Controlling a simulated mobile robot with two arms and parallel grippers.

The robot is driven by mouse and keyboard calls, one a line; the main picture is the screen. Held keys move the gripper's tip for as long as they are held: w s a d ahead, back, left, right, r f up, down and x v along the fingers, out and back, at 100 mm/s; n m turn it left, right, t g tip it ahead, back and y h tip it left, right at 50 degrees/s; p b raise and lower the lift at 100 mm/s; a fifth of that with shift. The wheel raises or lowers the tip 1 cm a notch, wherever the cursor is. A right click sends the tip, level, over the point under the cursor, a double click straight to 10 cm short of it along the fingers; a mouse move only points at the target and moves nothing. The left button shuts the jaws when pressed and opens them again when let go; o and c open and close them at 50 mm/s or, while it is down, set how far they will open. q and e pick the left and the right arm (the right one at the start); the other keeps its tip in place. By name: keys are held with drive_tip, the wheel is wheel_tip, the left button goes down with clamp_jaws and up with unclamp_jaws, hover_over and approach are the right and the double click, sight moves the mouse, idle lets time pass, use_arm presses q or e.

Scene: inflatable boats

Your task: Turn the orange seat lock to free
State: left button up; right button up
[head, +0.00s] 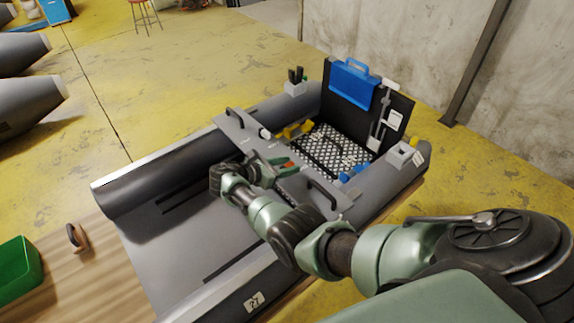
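The seat (233,133) is a grey board lying across the inflatable boat (200,235), with a dark handle near each end. A small orange part (281,161), likely the orange seat lock, shows at the middle of the seat, right at my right gripper. My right gripper (287,170) is over the seat, and its arm reaches in from the lower right. The gripper's fingers are small and partly hidden, so I cannot tell whether they touch or hold the orange part. My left gripper is not in view.
A dark transom (400,104) with a blue case (352,84) stands behind a checkered floor panel (325,150). A green bin (18,268) and a dark-handled block (76,237) are on the wooden surface at left. Other grey tubes lie upper left. The yellow floor is mostly clear.

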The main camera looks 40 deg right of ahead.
drive_tip(key=v, duration=0.7)
drive_tip(key=shift+a+r, duration=0.2)
drive_tip(key=shift+a, duration=0.15)
